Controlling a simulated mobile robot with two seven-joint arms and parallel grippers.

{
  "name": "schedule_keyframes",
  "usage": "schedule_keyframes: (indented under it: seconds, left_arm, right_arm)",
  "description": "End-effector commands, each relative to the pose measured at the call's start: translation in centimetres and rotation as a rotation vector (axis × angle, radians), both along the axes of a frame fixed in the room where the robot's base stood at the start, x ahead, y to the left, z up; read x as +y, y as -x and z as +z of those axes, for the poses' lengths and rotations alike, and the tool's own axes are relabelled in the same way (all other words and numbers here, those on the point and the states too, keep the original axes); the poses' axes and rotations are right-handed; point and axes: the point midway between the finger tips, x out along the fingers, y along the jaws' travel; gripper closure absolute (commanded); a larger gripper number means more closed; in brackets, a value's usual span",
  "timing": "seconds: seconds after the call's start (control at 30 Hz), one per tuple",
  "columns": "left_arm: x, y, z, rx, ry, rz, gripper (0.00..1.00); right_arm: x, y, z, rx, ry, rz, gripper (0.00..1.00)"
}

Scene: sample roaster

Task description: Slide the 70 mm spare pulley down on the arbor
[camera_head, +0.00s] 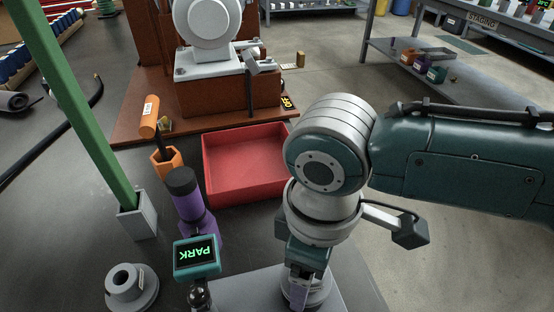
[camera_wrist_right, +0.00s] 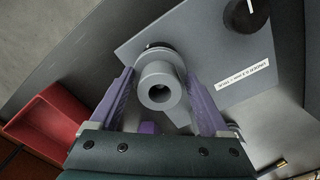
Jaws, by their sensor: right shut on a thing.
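My right gripper (camera_head: 298,292) points down over a grey surface at the bottom of the head view. In the right wrist view its purple fingers (camera_wrist_right: 160,112) are shut on a grey stepped pulley (camera_wrist_right: 157,72) with a round hub and dark bore facing the camera. The pulley also shows partly in the head view (camera_head: 322,290), behind the fingers. I cannot make out the arbor clearly or tell how far down the pulley sits. Another grey stepped ring (camera_head: 131,286) with a bore lies on the bench at lower left. My left gripper is not in view.
A grey plate (camera_wrist_right: 205,30) with a black knob (camera_wrist_right: 245,14) and a label lies below the pulley. A red tray (camera_head: 243,162), a purple stand with a black cap (camera_head: 181,182), a PARK display (camera_head: 196,256) and a green post (camera_head: 85,115) stand to the left.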

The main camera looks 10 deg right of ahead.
Motion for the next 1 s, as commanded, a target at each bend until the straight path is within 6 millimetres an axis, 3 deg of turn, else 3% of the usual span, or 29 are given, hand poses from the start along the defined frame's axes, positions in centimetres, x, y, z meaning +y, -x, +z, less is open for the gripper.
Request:
schedule_keyframes:
  seconds: [0.8, 0.83, 1.0]
  left_arm:
    - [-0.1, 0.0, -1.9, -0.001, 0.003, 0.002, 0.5]
    - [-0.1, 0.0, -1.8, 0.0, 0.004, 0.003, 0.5]
    - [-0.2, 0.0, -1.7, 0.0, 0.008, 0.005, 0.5]
  right_arm:
    - [0.0, 0.0, -2.6, -0.001, -0.001, 0.001, 0.97]
    - [0.0, 0.0, -2.5, -0.001, -0.001, 0.001, 0.19]
    - [0.0, 0.0, -2.4, -0.001, -0.001, 0.0, 0.0]
